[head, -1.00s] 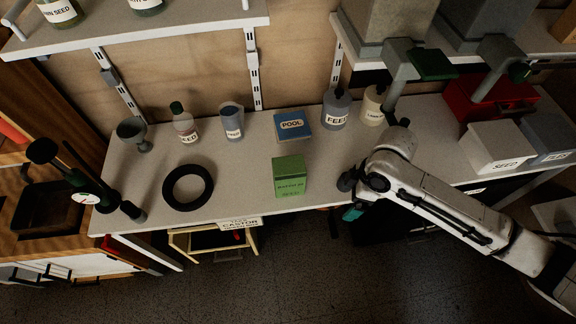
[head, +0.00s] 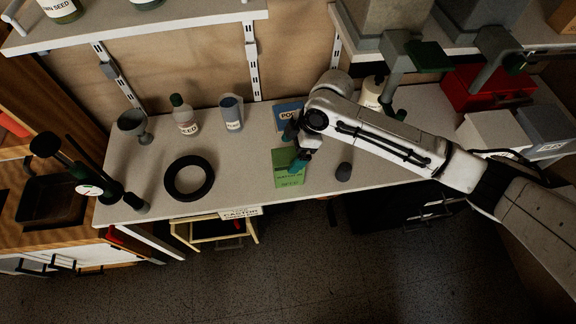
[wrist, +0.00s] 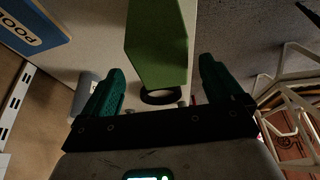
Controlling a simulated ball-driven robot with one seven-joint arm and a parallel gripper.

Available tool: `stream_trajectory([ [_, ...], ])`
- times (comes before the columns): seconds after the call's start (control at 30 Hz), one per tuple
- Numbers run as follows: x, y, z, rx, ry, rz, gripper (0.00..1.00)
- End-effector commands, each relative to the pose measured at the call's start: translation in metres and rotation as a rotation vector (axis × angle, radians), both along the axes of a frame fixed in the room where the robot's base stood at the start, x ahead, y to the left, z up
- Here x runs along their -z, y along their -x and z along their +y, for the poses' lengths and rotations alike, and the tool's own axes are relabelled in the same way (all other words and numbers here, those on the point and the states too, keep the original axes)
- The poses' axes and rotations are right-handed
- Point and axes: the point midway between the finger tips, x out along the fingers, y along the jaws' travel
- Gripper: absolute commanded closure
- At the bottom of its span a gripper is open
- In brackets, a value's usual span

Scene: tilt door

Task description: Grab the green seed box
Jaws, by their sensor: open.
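The green seed box (head: 287,169) stands on the grey bench near its front edge, in the middle of the head view. My gripper (head: 299,160) is at its right side and covers part of it. In the wrist view the green box (wrist: 158,45) rises ahead, between the lines of my two teal fingers (wrist: 165,85). The fingers are spread wide with a gap on each side of the box. I see no contact between finger and box.
A blue POOL box (head: 288,114) stands just behind the green box. A black ring (head: 188,178) lies to the left, with a bottle (head: 184,115) and a cup (head: 231,113) behind. A small dark object (head: 343,172) lies to the right. The bench is clear between ring and box.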

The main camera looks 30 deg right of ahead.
Motion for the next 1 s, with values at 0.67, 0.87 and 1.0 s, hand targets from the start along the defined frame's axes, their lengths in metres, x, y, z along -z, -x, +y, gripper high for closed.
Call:
stream_trajectory([
  [0.67, 0.056, -0.004, 0.018, 0.0, 0.0, -0.001, 0.06],
  [0.87, 0.056, -0.003, 0.018, 0.0, 0.0, -0.001, 0.12],
  [1.0, 0.055, -0.003, 0.018, 0.0, 0.001, -0.001, 0.26],
])
